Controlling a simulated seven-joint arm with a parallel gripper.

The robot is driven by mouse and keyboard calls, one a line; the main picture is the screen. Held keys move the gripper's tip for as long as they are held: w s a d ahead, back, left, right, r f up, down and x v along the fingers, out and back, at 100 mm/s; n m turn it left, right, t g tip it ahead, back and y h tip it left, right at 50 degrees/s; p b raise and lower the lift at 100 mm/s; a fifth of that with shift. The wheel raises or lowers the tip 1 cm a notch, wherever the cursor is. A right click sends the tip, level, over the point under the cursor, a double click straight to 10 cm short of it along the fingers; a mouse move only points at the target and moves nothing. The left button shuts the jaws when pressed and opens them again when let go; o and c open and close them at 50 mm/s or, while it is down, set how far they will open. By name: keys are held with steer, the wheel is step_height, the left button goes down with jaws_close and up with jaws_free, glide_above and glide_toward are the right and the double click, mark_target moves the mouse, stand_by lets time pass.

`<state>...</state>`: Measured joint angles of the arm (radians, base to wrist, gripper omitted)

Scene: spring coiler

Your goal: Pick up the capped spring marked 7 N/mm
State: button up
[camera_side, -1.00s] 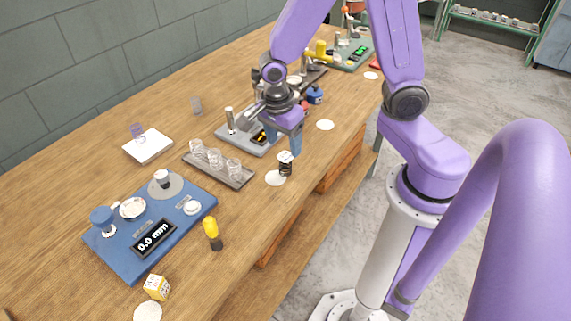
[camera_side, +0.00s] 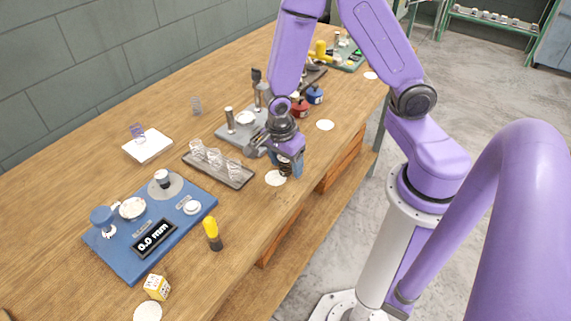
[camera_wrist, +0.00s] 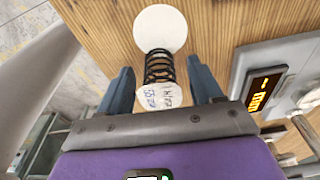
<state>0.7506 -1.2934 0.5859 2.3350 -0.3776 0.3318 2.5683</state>
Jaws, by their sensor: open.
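A black coil spring (camera_wrist: 159,66) with a white cap (camera_wrist: 158,95) stands in the wrist view. Handwriting shows on the cap, but I cannot read it surely. My gripper (camera_wrist: 158,70) is open, with one blue finger on each side of the spring and a gap on both sides. In the side view my gripper (camera_side: 287,166) is low over the bench near its front edge, and its fingers partly hide the spring. A white disc (camera_wrist: 160,27) lies on the wood beside the spring; it also shows in the side view (camera_side: 274,179).
A grey tray (camera_side: 236,182) with clear-looking springs lies left of my gripper. A grey device with an orange display (camera_wrist: 264,90) is close on the right in the wrist view.

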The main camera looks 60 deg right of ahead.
steer(key=shift+c, duration=0.3)
steer(key=c, duration=1)
steer(key=shift+c, duration=0.2)
steer(key=shift+r, duration=0.75)
steer(key=s+r, duration=1.1)
steer(key=s, duration=0.3)
steer(key=shift+d+r, duration=0.2)
steer(key=shift+d, duration=0.2)
